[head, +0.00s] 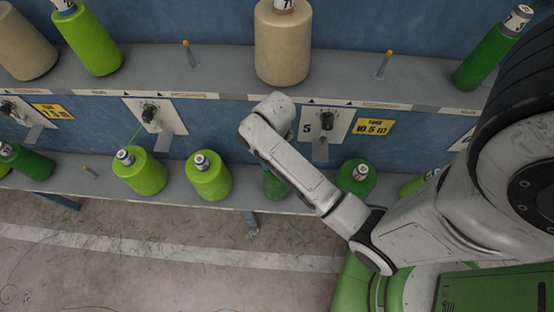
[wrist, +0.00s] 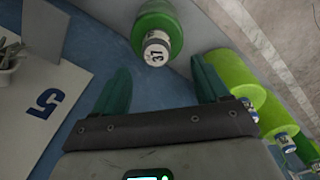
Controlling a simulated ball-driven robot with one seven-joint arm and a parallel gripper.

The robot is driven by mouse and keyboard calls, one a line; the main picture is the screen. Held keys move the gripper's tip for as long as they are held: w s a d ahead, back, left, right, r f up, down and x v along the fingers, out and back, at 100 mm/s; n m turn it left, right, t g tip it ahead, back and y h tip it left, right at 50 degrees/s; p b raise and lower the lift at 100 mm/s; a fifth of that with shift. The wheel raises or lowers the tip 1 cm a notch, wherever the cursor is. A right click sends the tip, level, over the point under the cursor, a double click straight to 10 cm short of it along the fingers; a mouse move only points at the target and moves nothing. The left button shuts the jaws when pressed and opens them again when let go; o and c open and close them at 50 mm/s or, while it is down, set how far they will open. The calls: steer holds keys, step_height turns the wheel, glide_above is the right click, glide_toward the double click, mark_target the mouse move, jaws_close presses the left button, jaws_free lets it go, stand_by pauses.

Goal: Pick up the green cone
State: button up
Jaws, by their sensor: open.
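A green cone (wrist: 155,38) with a white top marked 37 shows at the top of the wrist view, ahead of and between my fingertips but apart from them. In the head view my arm hides the gripper. Another dark green shape (head: 275,184) is partly covered by my arm; I cannot tell what it is.
Lime cones (head: 209,176) stand left of my arm; several also show beside the right finger in the wrist view (wrist: 235,70). A beige cone (head: 283,45) stands on the upper shelf (head: 220,60). Panel 5 (head: 340,122) is behind my arm. The floor (head: 160,280) ahead is open.

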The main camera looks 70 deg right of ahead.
steer(key=f, duration=0.6)
steer(key=shift+s+d+f, duration=0.15)
steer(key=shift+s+f, duration=0.05)
steer(key=shift+s, duration=0.05)
jaws_close()
stand_by(0.5)
stand_by(0.3)
